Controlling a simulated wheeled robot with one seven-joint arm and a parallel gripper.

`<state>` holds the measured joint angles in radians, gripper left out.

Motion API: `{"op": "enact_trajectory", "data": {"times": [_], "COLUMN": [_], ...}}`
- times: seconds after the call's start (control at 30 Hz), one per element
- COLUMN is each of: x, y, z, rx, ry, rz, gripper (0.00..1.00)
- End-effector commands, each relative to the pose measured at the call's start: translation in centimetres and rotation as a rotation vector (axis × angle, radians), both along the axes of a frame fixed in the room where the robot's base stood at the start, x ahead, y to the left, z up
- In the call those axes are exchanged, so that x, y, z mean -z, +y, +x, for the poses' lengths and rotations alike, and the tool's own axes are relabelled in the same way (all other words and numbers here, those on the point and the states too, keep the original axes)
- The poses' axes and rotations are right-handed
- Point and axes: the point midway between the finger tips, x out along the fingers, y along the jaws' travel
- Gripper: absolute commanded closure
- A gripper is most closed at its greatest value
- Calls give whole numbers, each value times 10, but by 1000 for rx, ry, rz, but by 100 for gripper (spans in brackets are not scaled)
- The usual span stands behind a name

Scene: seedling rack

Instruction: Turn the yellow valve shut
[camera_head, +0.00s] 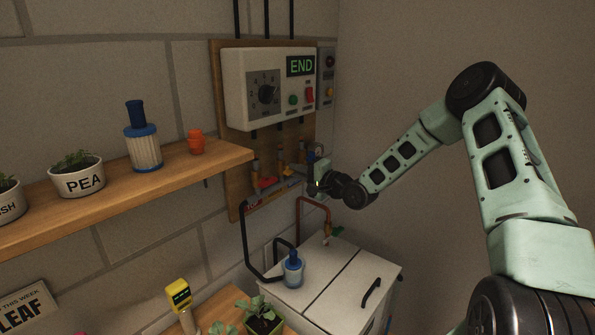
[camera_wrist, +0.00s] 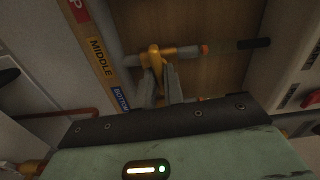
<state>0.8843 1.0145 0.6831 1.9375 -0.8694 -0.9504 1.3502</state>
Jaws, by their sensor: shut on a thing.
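The yellow valve (camera_wrist: 156,54) shows in the wrist view on a pipe in front of the wooden board. In the head view my gripper (camera_head: 316,186) is at the lower right of the board, by the pipes. It hides most of the yellow valve there. Labels reading MIDDLE and BOTTOM (camera_wrist: 121,99) run beside the pipe in the wrist view.
A red valve handle (camera_head: 266,183) is left of my gripper. A control box (camera_head: 268,88) showing END hangs above. A white lidded tank (camera_head: 340,275) stands below. A wooden shelf (camera_head: 100,192) with pots is at left. The right wall side is clear.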

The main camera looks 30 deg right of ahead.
Motion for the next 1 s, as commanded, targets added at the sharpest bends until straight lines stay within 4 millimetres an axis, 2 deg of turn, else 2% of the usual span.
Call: {"op": "enact_trajectory", "data": {"times": [0.3,0.73,0.77,0.8,1.0], "x": [1,2,2,2,1], "y": [-1,-1,-1,-1,-1], "z": [0,0,0,0,0], "rx": [2,2,2,2,1], "ry": [29,33,33,33,32], "rz": [75,82,82,82,81], "gripper": [100,100,82,71,68]}}
